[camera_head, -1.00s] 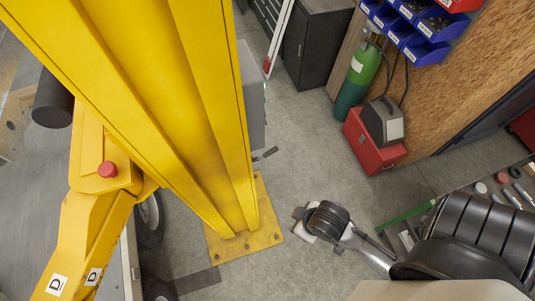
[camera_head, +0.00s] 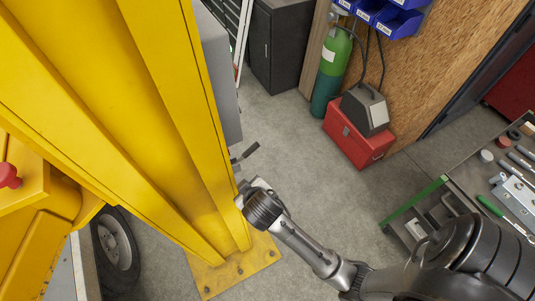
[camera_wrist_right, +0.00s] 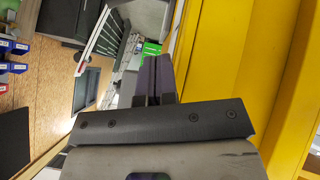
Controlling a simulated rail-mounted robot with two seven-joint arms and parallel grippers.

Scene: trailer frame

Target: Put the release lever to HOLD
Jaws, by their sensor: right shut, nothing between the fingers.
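A dark-handled lever (camera_head: 245,153) sticks out from behind the right edge of the yellow column, in the head view. It appears to belong to the grey box (camera_head: 222,85) on the column's far side. Its markings are hidden. My right gripper (camera_head: 246,187) is beside the column, a little below the lever in the picture, and looks apart from it. In the right wrist view its two dark fingers (camera_wrist_right: 158,78) are together with nothing between them. I cannot make out the lever in that view. My left gripper is not in view.
The yellow column (camera_head: 150,100) stands close on the left, its base plate (camera_head: 235,268) bolted to the floor. A red toolbox (camera_head: 358,135), a green cylinder (camera_head: 330,70) and a dark cabinet (camera_head: 285,45) stand behind. A tool bench (camera_head: 450,190) is at right. The floor between is clear.

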